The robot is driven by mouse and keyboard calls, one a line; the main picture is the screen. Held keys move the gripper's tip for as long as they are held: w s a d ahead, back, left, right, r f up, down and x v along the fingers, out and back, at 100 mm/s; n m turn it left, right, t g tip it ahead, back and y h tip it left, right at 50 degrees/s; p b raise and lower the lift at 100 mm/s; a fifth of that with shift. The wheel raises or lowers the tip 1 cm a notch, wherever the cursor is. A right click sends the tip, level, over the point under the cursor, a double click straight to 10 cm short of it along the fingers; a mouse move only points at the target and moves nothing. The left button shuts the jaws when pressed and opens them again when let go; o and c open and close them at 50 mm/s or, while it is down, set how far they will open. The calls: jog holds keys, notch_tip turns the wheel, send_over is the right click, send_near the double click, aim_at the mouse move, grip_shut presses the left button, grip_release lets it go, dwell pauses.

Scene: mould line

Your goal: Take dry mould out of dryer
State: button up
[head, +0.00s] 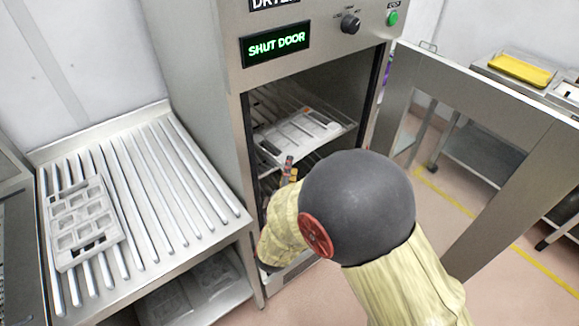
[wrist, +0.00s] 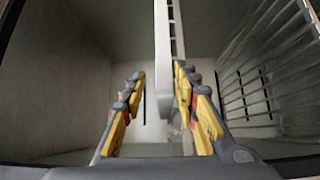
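The dryer (head: 229,95) stands open in the head view, its display reading "SHUT DOOR". A pale grey mould (head: 300,132) lies on a wire rack inside. My gripper (head: 289,166) reaches into the opening, just below and in front of the mould's near edge. In the wrist view my gripper (wrist: 159,82) has its yellow fingers spread apart. The mould's edge (wrist: 163,40) appears there as a narrow upright strip between the fingers, closer to the right one. I cannot tell whether that finger touches it. My arm hides the lower part of the dryer.
The dryer door (head: 490,150) is swung wide to the right. A ribbed metal table (head: 190,170) at left holds another grey mould (head: 82,222), with free room to its right. Behind the door stands a trolley with a yellow tray (head: 520,70). A rack (wrist: 255,85) shows beside my gripper.

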jog(key=shift+w, duration=0.1)
grip_shut()
dwell(0.9)
jog(key=shift+r, duration=0.15)
dwell(0.5)
notch_tip(320, 180, up, 2)
jog(key=shift+r+p, duration=0.15)
jog(key=shift+p, duration=1.05)
jog(key=s+a+r+p, duration=0.1)
jog(key=s+r+p, duration=0.1)
jog(key=s+p, duration=0.2)
jog(key=s+a+r+p, duration=0.1)
jog(key=s+r+p, duration=0.2)
jog(key=s, duration=0.6)
jog(key=shift+s+a+p, duration=0.3)
jog(key=shift+s+p, duration=0.05)
jog(key=shift+p, duration=0.15)
